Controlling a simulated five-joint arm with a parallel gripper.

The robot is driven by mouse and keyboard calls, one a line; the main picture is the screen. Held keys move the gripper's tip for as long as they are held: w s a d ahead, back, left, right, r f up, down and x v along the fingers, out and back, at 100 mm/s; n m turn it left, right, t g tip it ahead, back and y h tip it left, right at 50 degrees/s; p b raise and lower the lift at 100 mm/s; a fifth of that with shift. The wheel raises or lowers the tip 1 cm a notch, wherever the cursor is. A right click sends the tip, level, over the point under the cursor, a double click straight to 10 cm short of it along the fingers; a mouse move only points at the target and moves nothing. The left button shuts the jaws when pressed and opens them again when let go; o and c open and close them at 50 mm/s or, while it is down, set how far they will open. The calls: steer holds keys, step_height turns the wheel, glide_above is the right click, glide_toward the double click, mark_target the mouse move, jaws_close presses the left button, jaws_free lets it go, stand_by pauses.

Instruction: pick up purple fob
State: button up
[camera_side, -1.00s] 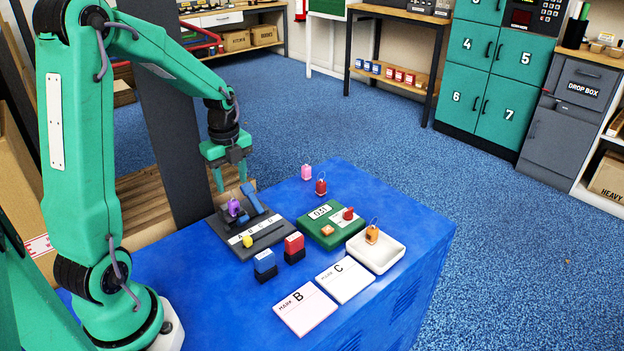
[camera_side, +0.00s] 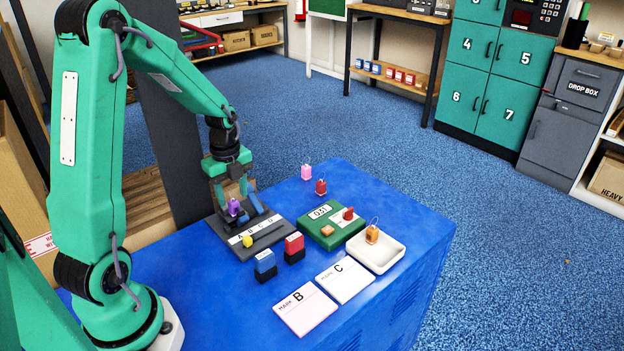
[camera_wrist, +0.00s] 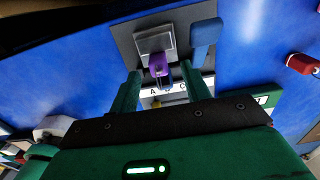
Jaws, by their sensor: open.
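The purple fob (camera_side: 234,206) stands at the back left of a dark grey lettered board (camera_side: 268,240). In the wrist view the purple fob (camera_wrist: 159,66) shows between the two fingers, by a light grey square on the board. My gripper (camera_side: 229,200) is open, pointing down, with its fingers around or just above the fob. In the wrist view my gripper (camera_wrist: 160,75) has one finger on each side of the fob, with gaps showing. I cannot tell the exact height of the fingertips.
A blue piece (camera_side: 255,203) lies close right of the fob. A yellow piece (camera_side: 247,241) sits at the board's front. Blue (camera_side: 265,262) and red (camera_side: 294,245) stamps stand in front. A green scale (camera_side: 332,224) and white tray (camera_side: 376,250) are right. The left blue tabletop is clear.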

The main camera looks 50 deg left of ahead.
mark_target(233, 201)
steer(key=shift+s+f, duration=0.1)
steer(key=shift+f, duration=1.7)
steer(key=shift+c, duration=0.5)
jaws_close()
